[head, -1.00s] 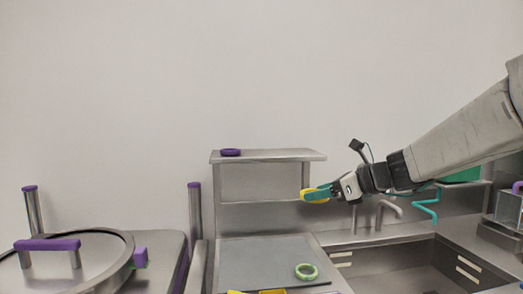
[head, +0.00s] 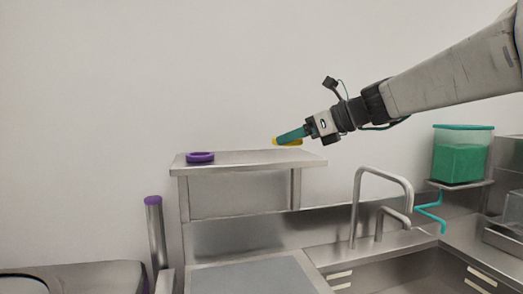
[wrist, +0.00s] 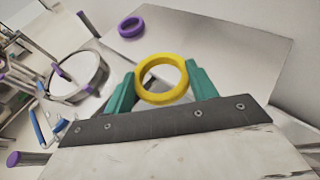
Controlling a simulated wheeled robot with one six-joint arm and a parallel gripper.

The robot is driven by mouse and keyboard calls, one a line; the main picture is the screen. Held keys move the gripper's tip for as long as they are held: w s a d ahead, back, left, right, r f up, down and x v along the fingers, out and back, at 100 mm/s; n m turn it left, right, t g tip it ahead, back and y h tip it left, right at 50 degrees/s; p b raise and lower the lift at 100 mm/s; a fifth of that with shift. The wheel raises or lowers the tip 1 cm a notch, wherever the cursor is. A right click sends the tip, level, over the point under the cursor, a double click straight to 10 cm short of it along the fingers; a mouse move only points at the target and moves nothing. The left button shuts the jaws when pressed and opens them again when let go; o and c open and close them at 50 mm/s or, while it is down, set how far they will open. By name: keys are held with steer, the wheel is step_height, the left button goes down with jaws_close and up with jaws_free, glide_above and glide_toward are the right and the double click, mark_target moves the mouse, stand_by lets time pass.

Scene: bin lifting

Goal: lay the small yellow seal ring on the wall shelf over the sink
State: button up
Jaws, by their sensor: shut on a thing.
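The small yellow seal ring (head: 288,142) is held between the green fingers of my gripper (head: 291,137). In the wrist view the yellow ring (wrist: 142,80) sits between both fingertips (wrist: 162,82), its hole facing the camera. The wall shelf (head: 240,162) is a flat metal board on supports. The ring is over or near the shelf's right part, seemingly a little above the top; the exact gap is hard to tell. In the wrist view the bare shelf top (wrist: 235,60) spreads behind the ring.
A purple ring (head: 200,157) lies at the shelf's left end. The middle and right of the shelf are clear. A bent metal tap (head: 383,173) rises at the sink, right of the shelf. A green-filled container (head: 460,155) stands farther right.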

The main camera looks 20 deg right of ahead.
glide_above(283, 157)
steer(key=shift+f, duration=0.5)
steer(key=shift+s+f, duration=0.1)
steer(key=shift+f, duration=1.6)
steer(key=shift+f, duration=0.15)
steer(key=o, duration=1)
